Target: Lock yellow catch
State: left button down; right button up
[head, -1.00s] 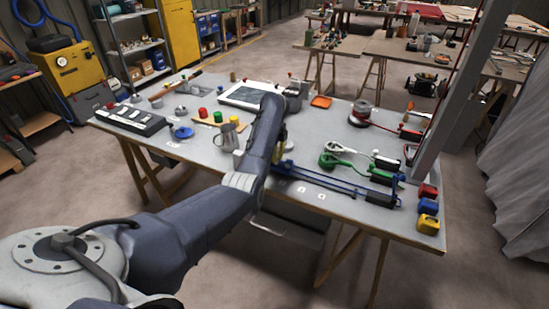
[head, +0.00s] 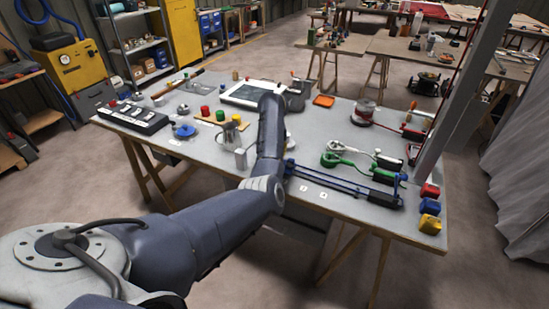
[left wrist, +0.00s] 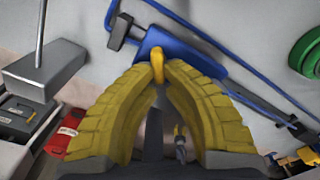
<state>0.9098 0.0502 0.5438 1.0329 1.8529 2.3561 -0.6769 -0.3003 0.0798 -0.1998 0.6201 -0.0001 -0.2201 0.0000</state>
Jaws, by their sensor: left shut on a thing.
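A yellow catch (left wrist: 157,60) stands on a blue clamp body (left wrist: 178,48) in the left wrist view. My left gripper (left wrist: 158,82) has its two yellow ribbed fingers closed together at the tips on this catch. In the head view the blue-railed bar clamp (head: 335,181) lies along the table's front right part. My forearm covers its left end, the catch and my left gripper there. I cannot tell from the views whether the catch is locked. My right gripper is in neither view.
A green strap (head: 340,160) and a white one (head: 345,148) lie behind the clamp. Red, blue and yellow blocks (head: 430,207) stand at the table's right edge. A grey post (head: 465,90) rises there. A silver can (head: 240,158) stands left of my forearm.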

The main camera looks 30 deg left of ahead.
pick_arm(q)
jog(key=m, duration=0.4)
jog(key=shift+s+a+f, duration=0.1)
jog(key=shift+s+a, duration=0.1)
jog(key=shift+a+m, duration=0.25)
jog(key=shift+m, duration=1.25)
jog(key=c, duration=1.5)
grip_release()
jog(key=shift+r, duration=0.2)
notch_tip(320, 180, up, 12)
jog(key=shift+f, duration=0.1)
